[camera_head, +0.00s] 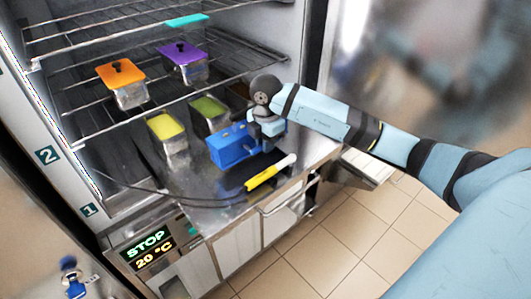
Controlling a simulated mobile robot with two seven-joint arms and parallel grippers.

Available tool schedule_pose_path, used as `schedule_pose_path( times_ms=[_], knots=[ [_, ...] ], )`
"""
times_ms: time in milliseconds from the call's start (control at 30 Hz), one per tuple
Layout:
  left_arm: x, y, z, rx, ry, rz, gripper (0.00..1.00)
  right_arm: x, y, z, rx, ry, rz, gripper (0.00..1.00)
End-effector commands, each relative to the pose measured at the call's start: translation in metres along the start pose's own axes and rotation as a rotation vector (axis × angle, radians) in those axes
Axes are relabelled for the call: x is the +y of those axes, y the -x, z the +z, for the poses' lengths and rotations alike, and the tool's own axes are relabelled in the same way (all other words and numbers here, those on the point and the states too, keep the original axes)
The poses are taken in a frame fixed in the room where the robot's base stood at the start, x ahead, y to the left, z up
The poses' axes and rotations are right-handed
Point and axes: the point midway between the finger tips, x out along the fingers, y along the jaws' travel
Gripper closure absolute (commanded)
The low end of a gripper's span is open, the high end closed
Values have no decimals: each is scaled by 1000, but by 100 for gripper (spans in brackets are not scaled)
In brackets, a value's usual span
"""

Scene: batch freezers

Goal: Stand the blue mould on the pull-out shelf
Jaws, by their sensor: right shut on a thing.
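The blue mould (228,150) is a box-like piece at the front of the steel surface in the freezer, in the middle of the head view. My right gripper (266,127) comes in from the right and is shut on the mould at its right end. The gripper's fingers are largely hidden, and I cannot tell whether the mould touches the surface below. A flat steel ledge (367,166) sticks out at the right, under my right forearm; it looks like the pull-out shelf. My left gripper is not in view.
Two metal containers with yellow-green contents (165,126) (208,108) stand behind the mould. Orange-lidded (120,72) and purple-lidded (182,53) containers stand on the wire rack above. A yellow-and-white handled tool (270,172) lies in front. The tiled floor is clear at the lower right.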

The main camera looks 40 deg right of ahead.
Motion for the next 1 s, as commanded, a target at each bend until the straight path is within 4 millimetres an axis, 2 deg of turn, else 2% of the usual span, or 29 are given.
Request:
schedule_pose_path(
  times_ms=[167, 400, 767, 800, 1000],
  knots=[
    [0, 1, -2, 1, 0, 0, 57, 0, -10, 0, 0, 0, 1, 100],
    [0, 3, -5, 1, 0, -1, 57, 0, -42, 0, 1, 0, 1, 100],
    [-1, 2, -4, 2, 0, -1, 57, 0, -47, 0, 0, 0, 3, 100],
    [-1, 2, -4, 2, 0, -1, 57, 0, -47, 0, 0, 0, 1, 76],
    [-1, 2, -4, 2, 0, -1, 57, 0, -47, 0, -1, 0, 1, 75]
  ],
)
